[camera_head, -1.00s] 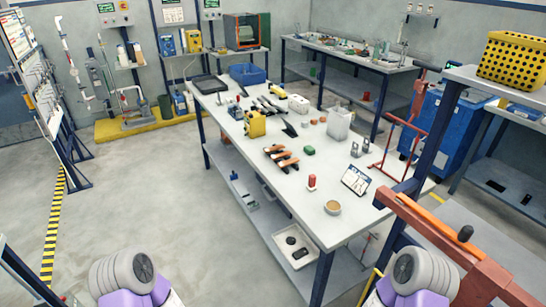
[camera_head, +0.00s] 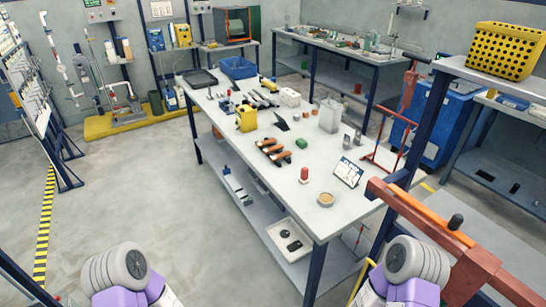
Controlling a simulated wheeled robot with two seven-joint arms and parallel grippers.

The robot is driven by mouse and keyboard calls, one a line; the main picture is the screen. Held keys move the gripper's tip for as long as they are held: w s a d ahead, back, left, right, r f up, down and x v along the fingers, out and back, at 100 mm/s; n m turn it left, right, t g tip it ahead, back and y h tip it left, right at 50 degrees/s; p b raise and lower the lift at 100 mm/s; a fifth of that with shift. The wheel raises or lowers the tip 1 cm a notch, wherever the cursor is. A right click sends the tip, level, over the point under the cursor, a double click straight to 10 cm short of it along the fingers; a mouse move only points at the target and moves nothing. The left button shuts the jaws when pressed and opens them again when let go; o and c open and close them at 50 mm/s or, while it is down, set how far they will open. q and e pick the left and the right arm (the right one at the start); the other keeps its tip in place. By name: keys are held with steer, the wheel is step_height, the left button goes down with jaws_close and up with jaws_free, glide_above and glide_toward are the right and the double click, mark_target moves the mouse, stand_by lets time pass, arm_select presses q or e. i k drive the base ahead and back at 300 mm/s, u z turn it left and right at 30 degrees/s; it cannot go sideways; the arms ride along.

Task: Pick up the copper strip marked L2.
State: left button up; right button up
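Several copper-coloured strips with dark parts (camera_head: 272,151) lie side by side on the white workbench (camera_head: 262,190), left of a small green block. Any L2 marking is too small to read from here, so I cannot tell which strip bears it. Parts of my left arm show at the bottom left and parts of my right arm at the bottom right. Both are well short of the bench top. No gripper fingers show in the view.
A card stand (camera_head: 348,172), a tan bowl (camera_head: 326,199) and a red-topped item (camera_head: 304,174) stand near the bench's front right. A red frame (camera_head: 390,145) stands at its right edge. An orange-topped beam (camera_head: 440,225) crosses at the right. Floor left of the bench is clear.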

mark_target(279, 146)
steer(key=z, duration=0.2)
steer(key=k, duration=0.35)
steer(key=u, duration=1.05)
steer(key=i, duration=1.25)
steer(key=z, duration=0.15)
